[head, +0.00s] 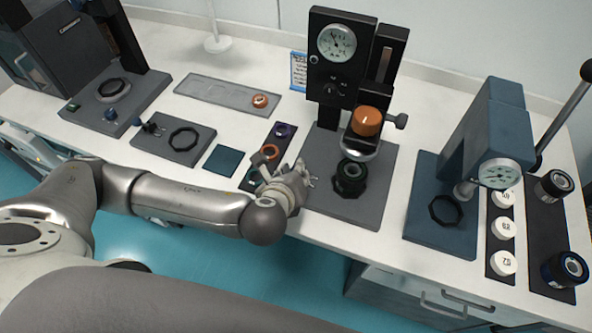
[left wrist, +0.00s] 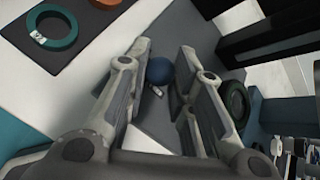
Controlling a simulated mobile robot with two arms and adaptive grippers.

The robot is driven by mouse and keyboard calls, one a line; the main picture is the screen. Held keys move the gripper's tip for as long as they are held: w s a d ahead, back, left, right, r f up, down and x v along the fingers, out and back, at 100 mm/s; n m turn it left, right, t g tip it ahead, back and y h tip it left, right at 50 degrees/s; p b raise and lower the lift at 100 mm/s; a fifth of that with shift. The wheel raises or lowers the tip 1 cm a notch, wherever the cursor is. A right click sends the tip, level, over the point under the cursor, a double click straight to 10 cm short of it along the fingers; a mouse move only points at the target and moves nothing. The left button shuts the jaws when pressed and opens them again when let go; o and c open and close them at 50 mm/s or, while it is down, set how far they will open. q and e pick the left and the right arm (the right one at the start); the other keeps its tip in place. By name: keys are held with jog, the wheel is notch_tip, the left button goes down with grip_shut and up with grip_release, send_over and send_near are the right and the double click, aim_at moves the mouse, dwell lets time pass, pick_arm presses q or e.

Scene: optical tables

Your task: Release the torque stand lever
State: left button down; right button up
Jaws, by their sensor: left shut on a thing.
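The torque stand is the middle device, with a dark grey base plate (head: 352,209), a dial gauge (head: 337,42) and an orange cap (head: 367,121). A black round fixture (head: 351,178) sits on its base. My left gripper (head: 307,180) is at the left side of this base, beside the fixture. In the left wrist view, the lever's blue ball knob (left wrist: 160,71) lies between the fingers of my left gripper (left wrist: 163,82), which is shut on it. The lever's shaft is mostly hidden in both views. My right gripper is not in view.
A dark strip (head: 278,142) with coloured rings lies left of the stand; its teal ring (left wrist: 52,29) shows in the left wrist view. A blue-grey gauge device (head: 440,215), white caps (head: 503,229) and black cylinders (head: 565,270) stand right. The table's front edge is close below my gripper.

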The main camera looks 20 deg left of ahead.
pick_arm(q)
jog(key=shift+s+f+t, duration=0.2)
jog(key=shift+s+t, duration=0.05)
jog(key=shift+t, duration=0.05)
dwell(0.4)
jog(key=c, duration=1.2)
grip_release()
jog(key=shift+c, duration=0.2)
jog(key=v, duration=0.7)
jog(key=shift+s+r, duration=0.15)
jog(key=shift+s, duration=0.05)
